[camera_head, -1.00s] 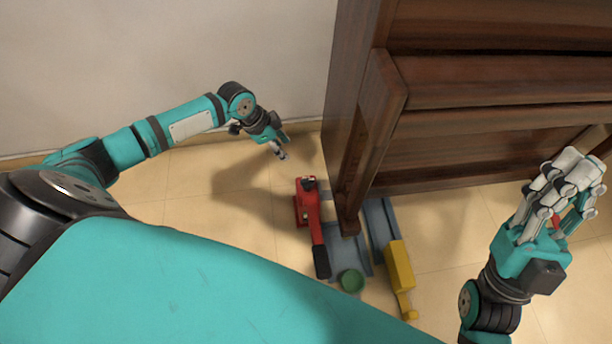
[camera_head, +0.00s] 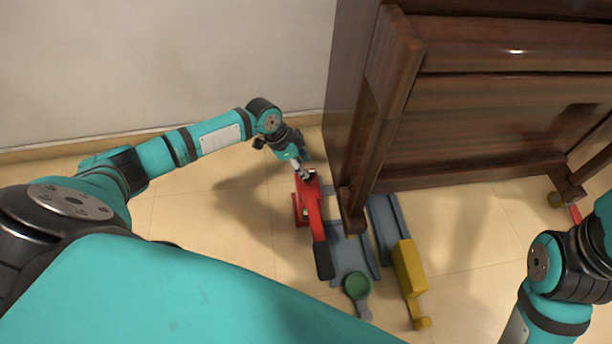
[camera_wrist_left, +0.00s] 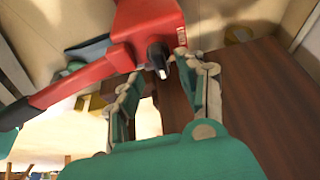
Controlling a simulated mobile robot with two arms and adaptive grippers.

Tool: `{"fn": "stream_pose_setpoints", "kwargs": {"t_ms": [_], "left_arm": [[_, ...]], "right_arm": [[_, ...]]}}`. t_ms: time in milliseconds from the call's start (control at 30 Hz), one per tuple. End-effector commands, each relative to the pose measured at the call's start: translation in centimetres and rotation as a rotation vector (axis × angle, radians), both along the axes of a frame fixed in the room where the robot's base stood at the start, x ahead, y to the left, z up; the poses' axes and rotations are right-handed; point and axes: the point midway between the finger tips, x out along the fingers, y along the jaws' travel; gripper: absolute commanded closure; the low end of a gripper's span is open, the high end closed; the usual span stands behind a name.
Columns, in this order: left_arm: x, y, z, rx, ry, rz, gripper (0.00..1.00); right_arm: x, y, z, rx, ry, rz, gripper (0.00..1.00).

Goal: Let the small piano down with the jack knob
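The red jack (camera_head: 313,205) with its long dark-ended handle (camera_head: 323,260) stands on the floor beside the front left leg of the dark brown piano (camera_head: 440,140). My left gripper (camera_head: 303,167) is at the jack's far end. In the left wrist view my left gripper (camera_wrist_left: 158,68) is open, with a finger on each side of the dark jack knob (camera_wrist_left: 158,57). The knob sits on the end of the red jack body (camera_wrist_left: 150,25). I cannot tell whether a finger touches it. My right gripper is out of view; its arm shows at the right edge.
Grey-blue rails (camera_head: 386,225) lie on the floor by the piano leg (camera_head: 352,205). A yellow part (camera_head: 408,268) and a green round piece (camera_head: 357,285) are in front. The wall (camera_head: 160,70) is behind. The tiled floor at left is clear.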

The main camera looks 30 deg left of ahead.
Motion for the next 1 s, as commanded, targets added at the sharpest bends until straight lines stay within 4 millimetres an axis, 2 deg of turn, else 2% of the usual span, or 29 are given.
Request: {"fn": "stream_pose_setpoints", "kwargs": {"t_ms": [33, 200, 600, 900, 1000], "left_arm": [[0.2, -0.3, -1.2, -0.001, 0.0, 0.001, 0.61], [0.7, -0.8, -2.8, 0.001, -0.001, 0.0, 0.61], [0.8, -1.0, -3.1, 0.001, -0.001, 0.0, 0.62], [0.8, -1.0, -3.1, 0.001, -0.001, 0.0, 1.0], [0.8, -1.0, -3.1, 0.001, -0.001, 0.0, 1.0]], "right_arm": [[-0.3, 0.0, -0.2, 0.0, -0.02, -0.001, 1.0], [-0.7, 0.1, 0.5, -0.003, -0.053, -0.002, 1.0], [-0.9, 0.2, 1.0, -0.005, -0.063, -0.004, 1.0], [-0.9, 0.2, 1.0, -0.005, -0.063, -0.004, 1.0], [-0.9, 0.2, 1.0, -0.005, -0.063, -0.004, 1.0]]}}
